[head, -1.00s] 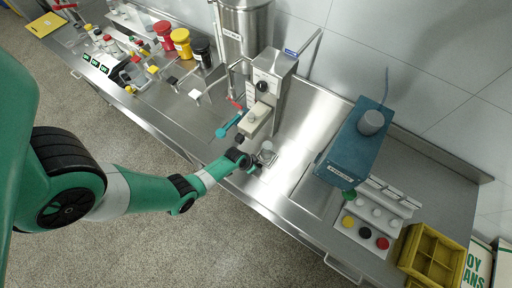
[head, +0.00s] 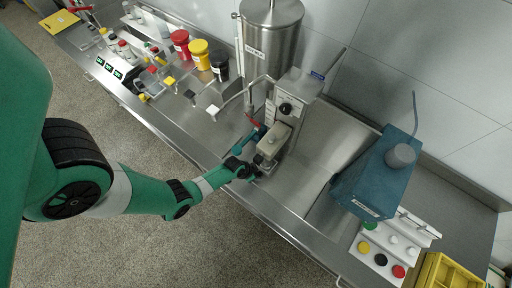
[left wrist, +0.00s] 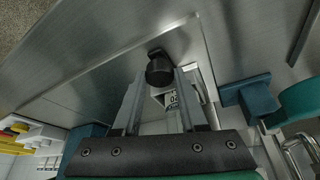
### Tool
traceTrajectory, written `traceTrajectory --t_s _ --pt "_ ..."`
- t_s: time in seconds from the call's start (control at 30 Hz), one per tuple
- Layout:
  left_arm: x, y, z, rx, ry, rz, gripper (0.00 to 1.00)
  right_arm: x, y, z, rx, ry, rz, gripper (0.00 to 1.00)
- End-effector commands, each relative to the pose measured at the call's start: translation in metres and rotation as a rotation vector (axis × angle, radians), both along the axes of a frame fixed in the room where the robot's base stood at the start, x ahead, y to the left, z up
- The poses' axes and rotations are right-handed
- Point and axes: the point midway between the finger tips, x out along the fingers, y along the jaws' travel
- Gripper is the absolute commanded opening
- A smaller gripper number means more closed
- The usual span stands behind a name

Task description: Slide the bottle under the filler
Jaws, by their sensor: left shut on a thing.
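My left gripper (head: 258,170) is shut on the bottle, low at the foot of the filler. In the left wrist view the two fingers (left wrist: 162,108) stand either side of the bottle (left wrist: 171,99), whose pale label shows between them. A dark round part (left wrist: 160,70) is just beyond the fingertips; I cannot tell whether it is the cap or a nozzle. The filler (head: 289,105) is a grey box with a black knob and a pale outlet head over the gripper. In the head view the bottle is mostly hidden by gripper and filler head. My right gripper is out of view.
A steel tank (head: 270,40) stands behind the filler. A blue box machine (head: 372,178) is to the right, with a panel of coloured buttons (head: 380,259) and a yellow crate (head: 447,274). Red, yellow and black jars (head: 199,55) stand left. Steel counter right of the filler is bare.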

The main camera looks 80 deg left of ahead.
Motion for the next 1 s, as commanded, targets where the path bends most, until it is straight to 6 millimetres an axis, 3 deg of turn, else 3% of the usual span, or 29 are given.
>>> traceTrajectory --t_s 0.13,0.17,0.3,0.67,0.77,1.0 --pt "-0.002 0.002 -0.001 0.005 0.005 0.0 0.0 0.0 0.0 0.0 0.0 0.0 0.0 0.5" --pt "-0.002 0.002 -0.001 0.006 0.006 0.001 0.45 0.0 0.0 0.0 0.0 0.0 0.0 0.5" --pt "-0.002 0.001 -0.001 0.004 0.005 0.0 0.7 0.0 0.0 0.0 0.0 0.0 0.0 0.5" --pt "-0.002 0.001 0.003 0.003 0.003 0.0 0.72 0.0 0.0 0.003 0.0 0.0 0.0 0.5" --pt "-0.006 0.0 0.016 0.004 0.001 0.001 0.72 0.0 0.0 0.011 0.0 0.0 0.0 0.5" --pt "-0.027 -0.005 0.068 0.004 0.002 0.002 0.72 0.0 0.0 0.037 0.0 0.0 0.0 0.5"
